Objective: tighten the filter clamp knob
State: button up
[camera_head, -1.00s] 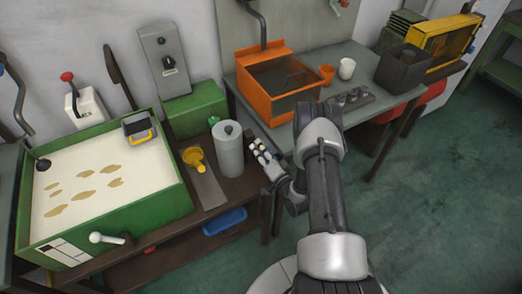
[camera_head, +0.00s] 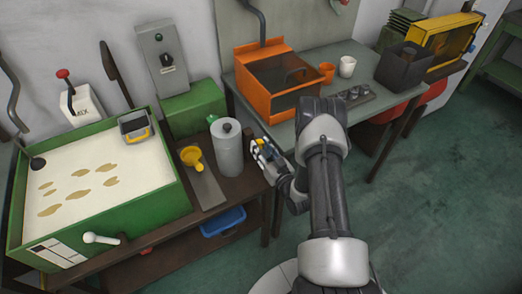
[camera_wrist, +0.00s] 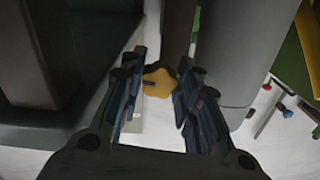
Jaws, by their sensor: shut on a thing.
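The yellow lobed clamp knob (camera_wrist: 159,82) sits between my fingertips in the wrist view. My gripper (camera_wrist: 166,80) is shut on it, with dark blue-grey fingers on either side. In the head view my gripper (camera_head: 262,153) is just right of a grey cylinder (camera_head: 229,153) with a dark cap, which stands on the brown bench. A spot of yellow shows at the fingers there, but most of the knob is hidden. The cylinder also appears to fill the upper right of the wrist view (camera_wrist: 233,45). The clamp behind the knob cannot be made out.
An orange open box (camera_head: 258,52) stands on the grey table behind my gripper, with cups and a dark bin (camera_head: 405,66). Open floor lies at the right.

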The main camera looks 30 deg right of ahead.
jog(key=n+b, duration=0.1)
jog(key=n, duration=0.4)
jog(key=shift+d+n+b, duration=0.15)
jog(key=shift+n+b, duration=0.15)
jog(key=shift+b, duration=0.1)
jog(key=n, duration=0.9)
jog(key=shift+d+r, duration=0.1)
jog(key=shift+r, duration=0.05)
jog(key=n, duration=0.5)
jog(key=shift+r, duration=0.1)
jog(key=o, duration=1.1)
